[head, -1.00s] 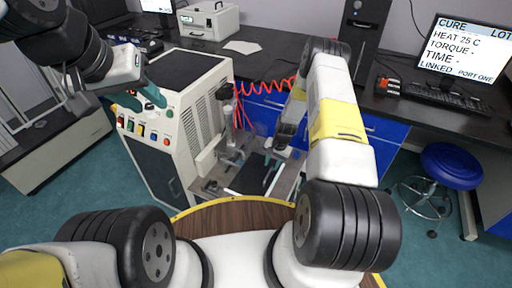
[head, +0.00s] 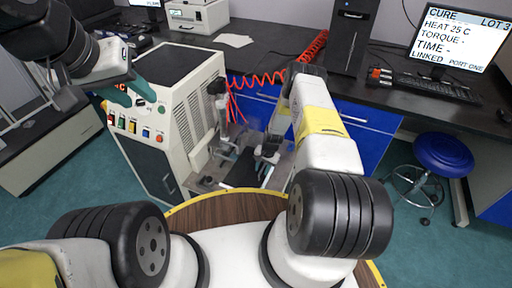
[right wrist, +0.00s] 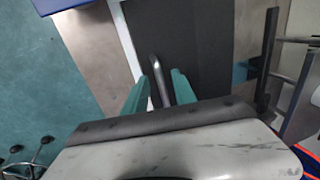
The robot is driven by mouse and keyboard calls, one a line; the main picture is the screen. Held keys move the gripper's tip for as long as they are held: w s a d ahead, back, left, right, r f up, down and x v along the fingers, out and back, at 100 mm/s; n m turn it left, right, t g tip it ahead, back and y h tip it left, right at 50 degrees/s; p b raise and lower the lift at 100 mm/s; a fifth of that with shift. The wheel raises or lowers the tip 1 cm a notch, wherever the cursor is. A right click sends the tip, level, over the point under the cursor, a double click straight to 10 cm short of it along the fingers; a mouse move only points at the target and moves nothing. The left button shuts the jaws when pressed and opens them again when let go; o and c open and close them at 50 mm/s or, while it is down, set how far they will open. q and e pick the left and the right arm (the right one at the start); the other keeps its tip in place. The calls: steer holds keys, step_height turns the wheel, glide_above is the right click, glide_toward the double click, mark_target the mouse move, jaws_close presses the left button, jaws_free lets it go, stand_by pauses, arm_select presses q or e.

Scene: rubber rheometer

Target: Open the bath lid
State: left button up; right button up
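The bath lid (head: 239,172) is a dark flat panel on the low bench in the middle of the head view, and it looks closed. In the right wrist view the dark lid (right wrist: 200,40) carries a grey bar handle (right wrist: 156,68) near its left edge. My right gripper (right wrist: 160,85) has its teal fingers on either side of this handle, with narrow gaps; contact is unclear. In the head view my right gripper (head: 266,153) is just above the lid, its fingertips hard to make out. My left gripper (head: 132,95) is open and empty beside the white cabinet's control panel.
The white cabinet (head: 170,120) with coloured buttons stands left of the bath. Red coiled hoses (head: 262,78) hang behind it. A dark bench (head: 290,75) with a monitor (head: 457,40) runs along the back. A blue stool (head: 443,153) stands at right.

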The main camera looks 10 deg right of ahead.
jaws_close()
stand_by(1.3)
